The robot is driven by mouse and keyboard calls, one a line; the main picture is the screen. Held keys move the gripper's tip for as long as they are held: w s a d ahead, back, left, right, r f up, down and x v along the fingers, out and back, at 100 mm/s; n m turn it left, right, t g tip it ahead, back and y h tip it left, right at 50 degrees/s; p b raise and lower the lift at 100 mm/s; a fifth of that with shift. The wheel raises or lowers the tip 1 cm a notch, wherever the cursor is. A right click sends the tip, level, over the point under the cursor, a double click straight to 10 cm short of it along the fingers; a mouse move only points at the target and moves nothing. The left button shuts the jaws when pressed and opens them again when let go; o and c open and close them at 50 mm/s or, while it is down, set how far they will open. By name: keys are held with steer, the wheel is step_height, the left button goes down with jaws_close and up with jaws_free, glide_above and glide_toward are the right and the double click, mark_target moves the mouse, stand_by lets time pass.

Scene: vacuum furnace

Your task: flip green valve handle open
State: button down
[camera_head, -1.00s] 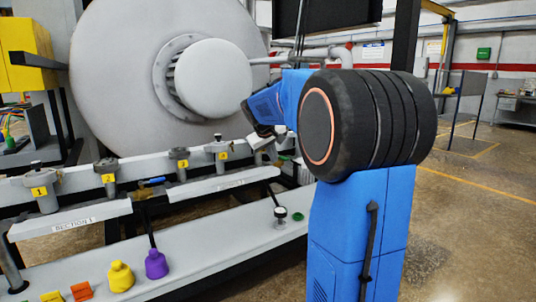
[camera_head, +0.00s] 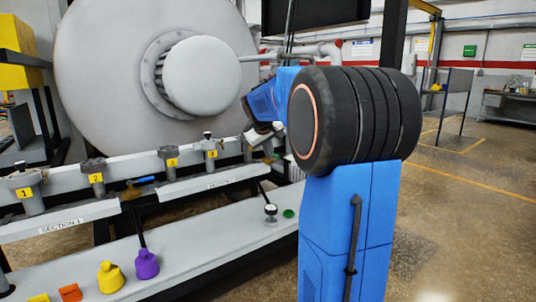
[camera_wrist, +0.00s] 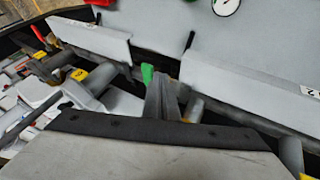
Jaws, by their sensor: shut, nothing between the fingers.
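The green valve handle (camera_wrist: 147,73) shows in the wrist view as a small upright green piece near the middle, beside the pipework between two pale panels. My gripper (camera_wrist: 162,80) is shut and empty. Its grey fingers appear just right of the green handle in that view; whether they touch it I cannot tell. In the head view my gripper (camera_head: 262,136) is at the rail's right part, mostly hidden behind my arm, and the green handle cannot be made out.
The head view shows a blue handle (camera_head: 142,181), numbered valves (camera_head: 95,172), and yellow (camera_head: 110,278) and purple (camera_head: 147,264) knobs on the lower shelf. Open floor (camera_head: 450,230) lies right.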

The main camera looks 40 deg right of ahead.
steer(key=d+n+t+y, duration=0.1)
steer(key=d+n+y, duration=0.1)
steer(key=d+n, duration=0.1)
steer(key=w+d+n+t+y, duration=0.1)
steer(key=d+n+y, duration=0.2)
steer(key=n, duration=0.2)
steer(key=d+n+y, duration=0.2)
steer(key=d+n, duration=0.1)
steer(key=n, duration=0.2)
steer(key=shift+w+d+t+y, duration=0.2)
steer(key=shift+d+t+y, duration=0.1)
steer(key=shift+t, duration=0.1)
steer(key=shift+w+d, duration=0.1)
steer(key=shift+w, duration=0.05)
steer(key=shift+w+d, duration=0.1)
steer(key=shift+w, duration=0.05)
stand_by(0.7)
steer(key=shift+w+d, duration=0.15)
stand_by(0.5)
